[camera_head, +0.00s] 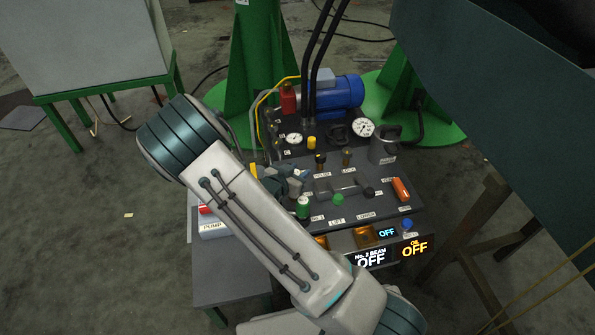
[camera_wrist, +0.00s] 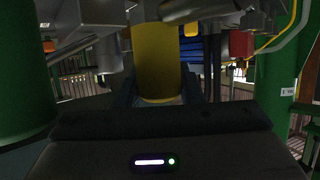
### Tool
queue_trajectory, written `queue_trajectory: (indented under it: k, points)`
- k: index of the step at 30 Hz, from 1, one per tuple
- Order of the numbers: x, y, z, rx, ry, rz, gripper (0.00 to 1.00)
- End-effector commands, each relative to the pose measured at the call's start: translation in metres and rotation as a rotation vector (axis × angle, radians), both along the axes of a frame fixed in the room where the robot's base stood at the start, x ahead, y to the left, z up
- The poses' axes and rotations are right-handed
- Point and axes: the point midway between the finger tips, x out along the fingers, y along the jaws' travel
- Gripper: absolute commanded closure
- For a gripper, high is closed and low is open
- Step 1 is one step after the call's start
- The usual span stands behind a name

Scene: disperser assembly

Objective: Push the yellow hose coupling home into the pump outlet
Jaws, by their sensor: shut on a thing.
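The yellow hose coupling (camera_wrist: 158,62) fills the middle of the wrist view as an upright yellow cylinder. My gripper (camera_wrist: 160,97) is shut on it, with a dark finger on each side of its lower part. The coupling's upper end meets grey parts at the top of the picture; the pump outlet cannot be clearly told there, nor how deep the coupling sits. In the head view my gripper (camera_head: 293,182) is at the left side of the control panel, partly behind my arm. A small yellow piece (camera_head: 253,170) shows left of it; I cannot tell whether it is the coupling.
The control panel (camera_head: 335,210) has levers, labelled knobs and an orange handle (camera_head: 401,189). Behind it stand a blue motor (camera_head: 340,93), gauges (camera_head: 363,127), a red part (camera_head: 288,98) and black hoses (camera_head: 313,60). Green columns (camera_head: 252,60) rise behind. Open floor lies left.

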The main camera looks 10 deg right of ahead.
Motion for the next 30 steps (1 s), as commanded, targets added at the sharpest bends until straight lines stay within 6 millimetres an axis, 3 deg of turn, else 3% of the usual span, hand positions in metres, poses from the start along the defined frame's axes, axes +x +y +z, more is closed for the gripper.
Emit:
queue_trajectory:
  k: [30]
  points:
    - [0.0, 0.0, 0.026, 0.001, -0.002, -0.001, 1.0]
